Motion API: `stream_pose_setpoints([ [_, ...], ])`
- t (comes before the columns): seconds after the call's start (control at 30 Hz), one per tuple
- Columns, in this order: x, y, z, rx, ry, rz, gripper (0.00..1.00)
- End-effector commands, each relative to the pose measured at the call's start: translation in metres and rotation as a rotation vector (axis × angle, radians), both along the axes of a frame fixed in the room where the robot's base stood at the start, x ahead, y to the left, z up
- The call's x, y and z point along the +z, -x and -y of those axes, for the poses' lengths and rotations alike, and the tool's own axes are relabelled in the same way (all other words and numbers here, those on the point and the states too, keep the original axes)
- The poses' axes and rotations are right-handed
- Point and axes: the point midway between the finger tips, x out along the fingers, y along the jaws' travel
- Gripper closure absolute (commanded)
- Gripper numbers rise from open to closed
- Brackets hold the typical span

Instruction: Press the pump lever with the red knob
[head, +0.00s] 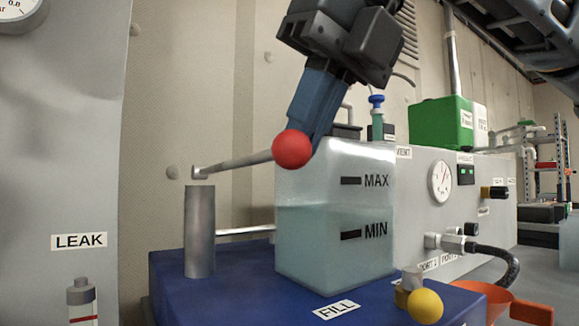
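The pump lever (238,161) is a grey metal rod. It runs from a small joint above an upright metal post (199,232), rising slightly to the right. The red knob (292,149) is a ball at its right end. My gripper (318,135) comes down from above with its blue fingers at the right of the knob. The knob overlaps the lower left edge of the fingers; I cannot tell if they touch. The fingers are seen from one side as a single block, so their opening is hidden.
A translucent tank (334,262) marked MAX and MIN stands close below and right of the knob, on a blue base (225,298). A yellow ball (425,306), an orange funnel (500,303) and a gauge panel (412,215) are to the right.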

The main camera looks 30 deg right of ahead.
Motion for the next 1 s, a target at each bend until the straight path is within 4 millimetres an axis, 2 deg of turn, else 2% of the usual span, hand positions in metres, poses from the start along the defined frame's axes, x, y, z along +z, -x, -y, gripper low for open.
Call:
stream_pose_setpoints([
  [0.1, 0.022, 0.012, 0.003, 0.008, 0.005, -0.007, 1.0],
  [0.3, 0.042, 0.019, 0.008, 0.008, 0.004, -0.007, 1.0],
  [1.0, 0.046, 0.02, 0.009, 0.007, 0.002, -0.007, 1.0],
])
